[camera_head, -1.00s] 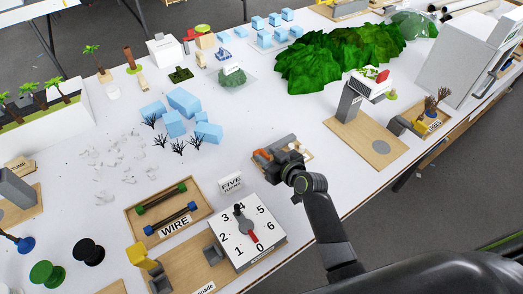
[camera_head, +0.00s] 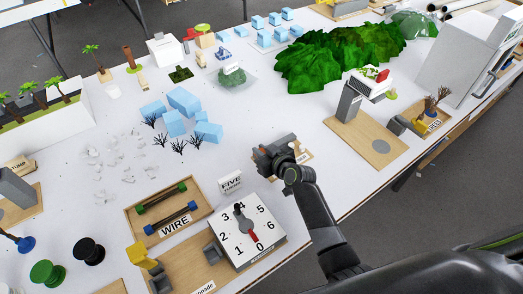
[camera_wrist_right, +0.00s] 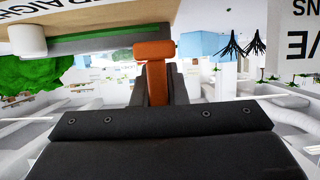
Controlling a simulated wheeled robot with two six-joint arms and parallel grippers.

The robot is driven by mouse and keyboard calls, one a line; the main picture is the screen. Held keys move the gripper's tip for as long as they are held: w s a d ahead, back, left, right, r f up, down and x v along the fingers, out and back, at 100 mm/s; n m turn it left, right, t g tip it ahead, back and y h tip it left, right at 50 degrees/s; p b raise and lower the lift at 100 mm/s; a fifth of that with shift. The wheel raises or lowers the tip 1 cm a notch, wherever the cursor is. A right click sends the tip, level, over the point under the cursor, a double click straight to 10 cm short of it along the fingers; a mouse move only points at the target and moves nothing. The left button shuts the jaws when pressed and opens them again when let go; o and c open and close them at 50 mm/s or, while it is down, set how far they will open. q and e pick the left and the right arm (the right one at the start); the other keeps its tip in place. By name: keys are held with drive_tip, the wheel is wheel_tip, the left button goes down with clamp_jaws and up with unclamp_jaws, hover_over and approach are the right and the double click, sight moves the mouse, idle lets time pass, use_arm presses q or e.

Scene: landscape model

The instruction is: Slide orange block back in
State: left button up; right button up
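In the wrist view, an orange block (camera_wrist_right: 156,82) with a wider head stands between the dark fingers of my right gripper (camera_wrist_right: 157,92). The fingers lie against both sides of its narrow part. Its head is beside a wooden board (camera_wrist_right: 110,12) with a partly hidden label, seen upside down. In the head view, my right gripper (camera_head: 268,158) is low over the table, and the same small board (camera_head: 305,157) shows just right of it. The gripper hides the orange block there. I cannot tell whether the block touches the board. My left gripper is not in view.
A dial box (camera_head: 248,235) and a FIVE sign (camera_head: 230,182) stand close in front and left of my right gripper. A WIRE tray (camera_head: 140,212) is farther left. Blue blocks (camera_head: 183,101) and green hills (camera_head: 335,60) lie behind. White table is bare around the gripper's far side.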

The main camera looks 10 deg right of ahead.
drive_tip(key=shift+d, duration=0.1)
clamp_jaws()
drive_tip(key=d+b, duration=0.1)
drive_tip(key=d, duration=0.1)
drive_tip(key=w+d+b, duration=0.2)
drive_tip(key=d, duration=0.1)
drive_tip(key=shift+d+f, duration=0.1)
drive_tip(key=shift+d, duration=0.25)
drive_tip(key=shift+r, duration=0.2)
drive_tip(key=shift+o, duration=2.2)
unclamp_jaws()
drive_tip(key=shift+d, duration=0.1)
drive_tip(key=shift+o, duration=1.4)
drive_tip(key=shift+w+d+f, duration=0.1)
